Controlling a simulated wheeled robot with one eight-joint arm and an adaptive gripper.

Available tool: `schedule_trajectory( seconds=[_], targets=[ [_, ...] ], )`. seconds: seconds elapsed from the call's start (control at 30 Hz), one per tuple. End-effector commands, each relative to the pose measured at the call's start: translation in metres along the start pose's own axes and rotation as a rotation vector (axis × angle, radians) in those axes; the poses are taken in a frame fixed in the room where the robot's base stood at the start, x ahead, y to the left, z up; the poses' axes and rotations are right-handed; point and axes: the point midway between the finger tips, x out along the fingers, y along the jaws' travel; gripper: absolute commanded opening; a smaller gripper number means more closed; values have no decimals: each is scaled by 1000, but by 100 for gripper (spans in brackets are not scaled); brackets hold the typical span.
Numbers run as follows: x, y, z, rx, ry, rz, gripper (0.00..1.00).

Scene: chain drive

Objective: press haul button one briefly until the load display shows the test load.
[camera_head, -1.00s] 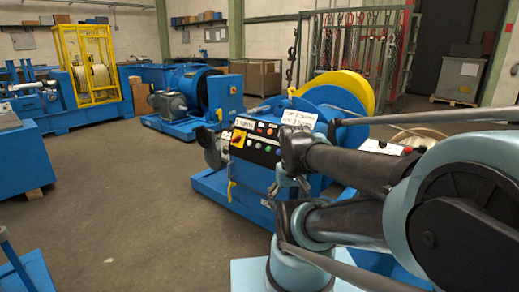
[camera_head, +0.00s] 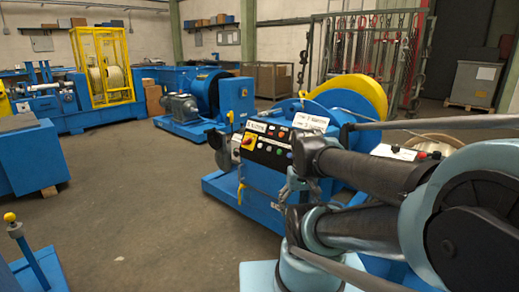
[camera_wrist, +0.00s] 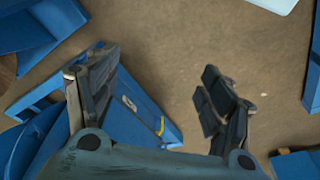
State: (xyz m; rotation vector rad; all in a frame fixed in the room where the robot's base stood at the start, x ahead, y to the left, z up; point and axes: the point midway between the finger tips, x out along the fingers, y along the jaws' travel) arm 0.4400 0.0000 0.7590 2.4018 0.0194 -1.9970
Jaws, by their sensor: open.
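A black control panel (camera_head: 270,146) with a yellow-and-red switch (camera_head: 249,141) and several small coloured buttons sits on the blue winch machine (camera_head: 240,195), near the middle of the head view. I cannot read which button is haul button one. No load display can be made out. White signs (camera_head: 311,121) with small text stand at the panel's top. My arm covers part of the machine on the right. My gripper (camera_wrist: 158,68) is open and empty in the wrist view, its fingers wide apart above the floor and apart from the panel.
A yellow-knobbed blue post (camera_head: 22,245) stands at the lower left. A blue drum machine (camera_head: 203,100) and a yellow cage (camera_head: 103,65) stand behind. A rack with hanging chains (camera_head: 365,58) is at the back. The grey floor (camera_head: 130,190) at left is clear.

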Motion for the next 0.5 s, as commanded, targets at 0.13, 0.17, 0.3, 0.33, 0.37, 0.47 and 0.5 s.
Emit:
schedule_trajectory(
  seconds=[0.13, 0.17, 0.3, 0.33, 0.37, 0.47, 0.5],
  targets=[
    [0, 0, 0, 0, 0, 0, 70],
    [0, 0, 0, 0, 0, 0, 63],
    [0, 0, 0, 0, 0, 0, 31],
    [0, 0, 0, 0, 0, 0, 24],
    [0, 0, 0, 0, 0, 0, 18],
    [0, 0, 0, 0, 0, 0, 0],
    [0, 0, 0, 0, 0, 0, 0]
  ],
)
